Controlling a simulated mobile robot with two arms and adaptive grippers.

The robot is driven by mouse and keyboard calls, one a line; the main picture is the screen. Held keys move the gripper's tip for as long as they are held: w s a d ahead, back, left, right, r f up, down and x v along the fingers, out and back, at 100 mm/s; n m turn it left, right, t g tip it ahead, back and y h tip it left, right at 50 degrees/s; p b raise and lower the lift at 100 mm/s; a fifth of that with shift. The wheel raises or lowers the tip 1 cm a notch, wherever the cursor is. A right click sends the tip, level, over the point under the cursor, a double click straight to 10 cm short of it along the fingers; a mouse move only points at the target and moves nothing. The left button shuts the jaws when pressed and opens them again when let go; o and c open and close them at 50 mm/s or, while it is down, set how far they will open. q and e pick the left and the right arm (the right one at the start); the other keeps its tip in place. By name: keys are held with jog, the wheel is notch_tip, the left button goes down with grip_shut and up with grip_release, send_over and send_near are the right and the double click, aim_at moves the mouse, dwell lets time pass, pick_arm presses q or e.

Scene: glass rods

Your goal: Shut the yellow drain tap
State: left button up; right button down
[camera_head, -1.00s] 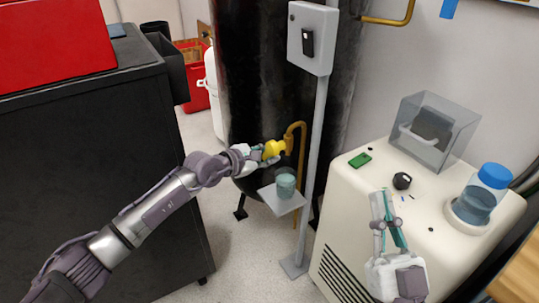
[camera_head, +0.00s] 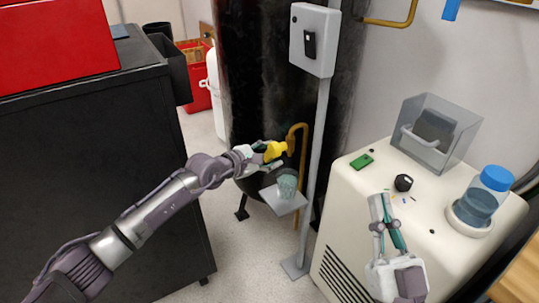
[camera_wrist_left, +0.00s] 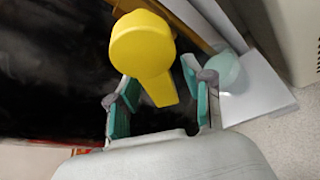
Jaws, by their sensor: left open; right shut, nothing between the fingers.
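The yellow drain tap (camera_head: 275,150) sits at the end of a brass pipe (camera_head: 300,135) on the black tank (camera_head: 270,85). In the left wrist view the tap (camera_wrist_left: 143,45) shows a round head and a handle that reaches down between the fingers. My right gripper (camera_head: 381,200) is shut and empty above the white cabinet (camera_head: 345,215).
A glass cup (camera_head: 287,185) stands on a small shelf (camera_head: 285,204) right beside the tap, close to the left fingers. A grey post (camera_head: 316,150) rises behind it. The cabinet top holds a clear bin (camera_head: 445,140), a blue-capped jar (camera_head: 483,198) and small items. A black cabinet (camera_head: 90,180) stands left.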

pick_arm(q)
jog(key=shift+s+a, duration=0.1)
jog(key=v, duration=1.1)
jog(key=shift+s+a, duration=0.25)
jog(key=shift+r, duration=0.1)
